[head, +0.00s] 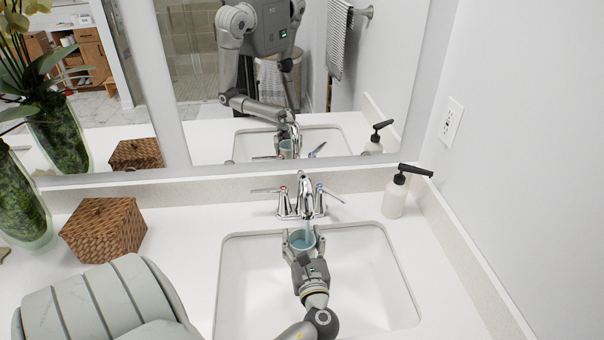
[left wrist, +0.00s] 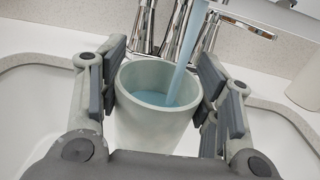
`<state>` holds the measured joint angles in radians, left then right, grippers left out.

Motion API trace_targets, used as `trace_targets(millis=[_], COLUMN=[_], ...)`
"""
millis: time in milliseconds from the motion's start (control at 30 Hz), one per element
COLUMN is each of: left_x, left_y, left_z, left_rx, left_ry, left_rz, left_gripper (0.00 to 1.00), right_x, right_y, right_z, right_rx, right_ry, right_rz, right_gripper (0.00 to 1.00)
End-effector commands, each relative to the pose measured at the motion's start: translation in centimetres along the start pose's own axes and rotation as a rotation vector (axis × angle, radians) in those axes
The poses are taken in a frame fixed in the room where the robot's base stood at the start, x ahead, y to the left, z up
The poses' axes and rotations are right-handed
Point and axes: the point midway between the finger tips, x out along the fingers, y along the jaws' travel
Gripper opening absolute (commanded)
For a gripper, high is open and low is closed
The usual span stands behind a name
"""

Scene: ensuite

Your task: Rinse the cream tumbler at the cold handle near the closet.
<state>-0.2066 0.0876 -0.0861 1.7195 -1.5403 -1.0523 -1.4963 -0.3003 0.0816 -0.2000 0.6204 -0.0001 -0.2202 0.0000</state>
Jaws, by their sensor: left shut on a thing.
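The cream tumbler (head: 302,248) is upright under the faucet spout (head: 305,183), over the sink. In the left wrist view the tumbler (left wrist: 152,122) looks pale grey-green, with bluish water inside. A stream of water (left wrist: 184,45) falls from the spout into it. My left gripper (head: 301,240) is shut on the tumbler, one finger on each side. The cold handle (head: 328,193), with a blue mark, is on the right of the faucet and swung out to the right. The red-marked handle (head: 268,190) points left. My right gripper is not in view.
The white sink basin (head: 375,285) surrounds my left gripper. A soap dispenser (head: 394,198) with a black pump stands right of the faucet. A woven box (head: 103,232) and a plant vase (head: 22,205) stand on the left counter. A mirror (head: 200,90) is behind.

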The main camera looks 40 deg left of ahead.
Motion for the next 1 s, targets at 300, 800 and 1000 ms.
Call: trace_targets(millis=[300,800,1000], left_x=[-0.1,-0.4,-1.6], left_y=[-0.5,-1.2,-1.0], left_z=[0.1,0.1,0.1], left_rx=[-0.001,0.0,0.001], left_ry=[-0.002,-0.003,-0.001], left_rz=[0.0,0.0,0.0], left_gripper=[0.11,0.11,0.11], right_x=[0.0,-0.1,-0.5], right_y=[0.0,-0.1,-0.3], right_z=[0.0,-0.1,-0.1], right_rx=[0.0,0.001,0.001], right_ry=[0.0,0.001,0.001], right_rz=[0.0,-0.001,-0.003], right_gripper=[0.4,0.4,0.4])
